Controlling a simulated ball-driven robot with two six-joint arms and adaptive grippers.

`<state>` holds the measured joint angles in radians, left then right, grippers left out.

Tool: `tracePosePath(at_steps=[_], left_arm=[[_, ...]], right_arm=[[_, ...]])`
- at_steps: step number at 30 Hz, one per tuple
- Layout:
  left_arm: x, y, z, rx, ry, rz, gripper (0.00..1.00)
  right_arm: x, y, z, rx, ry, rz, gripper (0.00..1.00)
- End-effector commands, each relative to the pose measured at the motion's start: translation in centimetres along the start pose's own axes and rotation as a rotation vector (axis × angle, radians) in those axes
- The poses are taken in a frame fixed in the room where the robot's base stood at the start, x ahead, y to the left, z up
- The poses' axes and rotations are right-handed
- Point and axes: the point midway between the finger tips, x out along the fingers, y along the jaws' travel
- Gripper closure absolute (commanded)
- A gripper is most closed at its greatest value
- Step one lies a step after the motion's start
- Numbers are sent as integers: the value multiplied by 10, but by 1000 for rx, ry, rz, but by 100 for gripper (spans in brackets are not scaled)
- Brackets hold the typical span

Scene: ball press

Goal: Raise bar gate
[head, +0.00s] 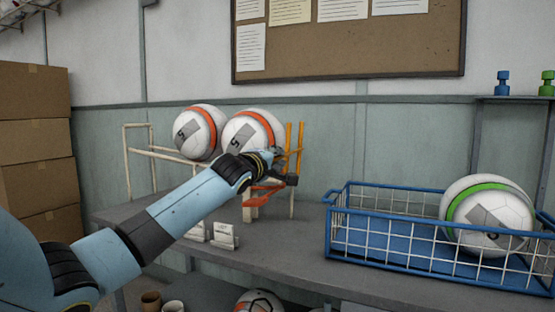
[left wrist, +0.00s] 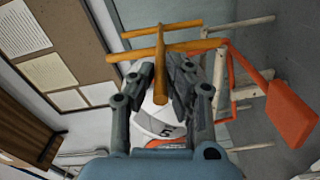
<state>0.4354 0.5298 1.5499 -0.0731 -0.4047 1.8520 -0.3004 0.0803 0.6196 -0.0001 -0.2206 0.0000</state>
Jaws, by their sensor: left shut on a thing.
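The bar gate (head: 300,138) shows as yellow-orange bars at the right end of the cream ball rack (head: 126,160). In the left wrist view the gate's bars (left wrist: 190,46) cross just beyond the fingertips. My left gripper (head: 281,165) is shut on the gate's bar, by the rack's end; its fingers also show in the left wrist view (left wrist: 167,78). Two white balls with orange bands, one left (head: 199,133) and one right (head: 240,131), sit on the rack, the right one close behind my gripper. My right gripper is not in view.
A red-orange paddle (head: 265,190) is below my gripper, larger in the left wrist view (left wrist: 291,112). White cards (head: 224,235) stand in front. Cardboard boxes (head: 35,145) are left.

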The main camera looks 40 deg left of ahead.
Motion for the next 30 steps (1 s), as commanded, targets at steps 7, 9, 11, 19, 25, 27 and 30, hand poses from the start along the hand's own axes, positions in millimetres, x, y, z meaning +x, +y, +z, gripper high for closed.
tracePosePath(at_steps=[7,9,11,19,25,27,30], left_arm=[[0,-3,-1,3,2,-7,66],[0,-4,-1,2,2,-8,64],[0,-4,-1,2,2,-10,64],[0,-2,0,1,1,-5,64],[-10,-2,-1,5,1,-3,64],[-21,-2,0,5,-1,-3,64],[-44,-3,0,9,-1,-5,64]], right_arm=[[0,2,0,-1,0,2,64],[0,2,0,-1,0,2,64],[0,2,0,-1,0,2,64],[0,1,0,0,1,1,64],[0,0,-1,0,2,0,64],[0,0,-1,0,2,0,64],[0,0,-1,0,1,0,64]])
